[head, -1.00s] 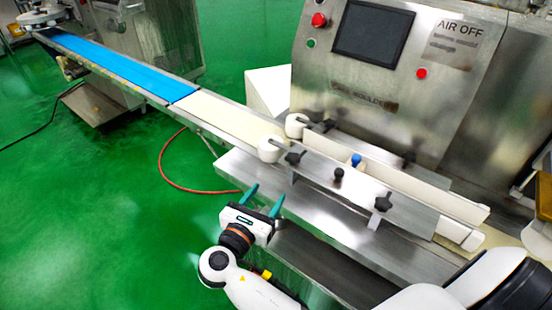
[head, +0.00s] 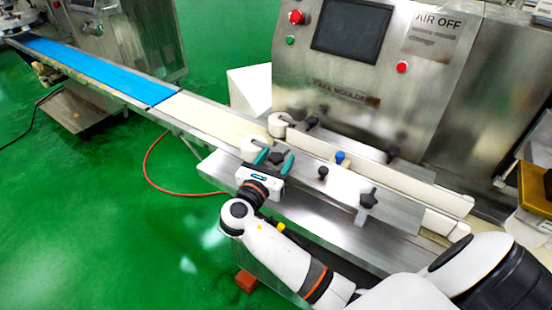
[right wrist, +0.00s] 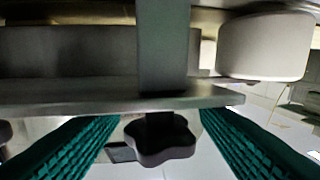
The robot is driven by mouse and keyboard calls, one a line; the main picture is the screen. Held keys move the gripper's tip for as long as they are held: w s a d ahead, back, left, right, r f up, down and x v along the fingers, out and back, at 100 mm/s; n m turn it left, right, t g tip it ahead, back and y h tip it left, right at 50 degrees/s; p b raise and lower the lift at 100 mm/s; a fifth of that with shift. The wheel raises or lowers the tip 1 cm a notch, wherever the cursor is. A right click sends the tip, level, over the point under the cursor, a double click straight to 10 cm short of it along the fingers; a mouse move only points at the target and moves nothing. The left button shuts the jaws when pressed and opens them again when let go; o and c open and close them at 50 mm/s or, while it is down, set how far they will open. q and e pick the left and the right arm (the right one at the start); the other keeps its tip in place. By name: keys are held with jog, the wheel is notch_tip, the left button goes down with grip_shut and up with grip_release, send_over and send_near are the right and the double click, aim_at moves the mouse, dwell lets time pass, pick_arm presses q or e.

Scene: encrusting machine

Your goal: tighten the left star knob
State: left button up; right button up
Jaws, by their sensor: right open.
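The left star knob (head: 277,157) is black and sits on the near metal guide plate of the machine, close to the white roller (head: 254,149). My right gripper (head: 275,160) is open, with its teal fingers on either side of this knob. In the right wrist view the dark lobed knob (right wrist: 160,140) lies between the ribbed teal fingers (right wrist: 159,139), with visible gaps on both sides, below a metal strip. The fingers do not appear to touch it. My left gripper is out of view.
A second star knob (head: 368,200) is farther right on the guide, with a round black knob (head: 323,172) and a blue knob (head: 340,157) between. The conveyor belt (head: 205,115) runs to the upper left. Open green floor (head: 90,220) lies at the left.

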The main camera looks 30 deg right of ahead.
jog(key=shift+w+d, duration=0.1)
jog(key=c, duration=1)
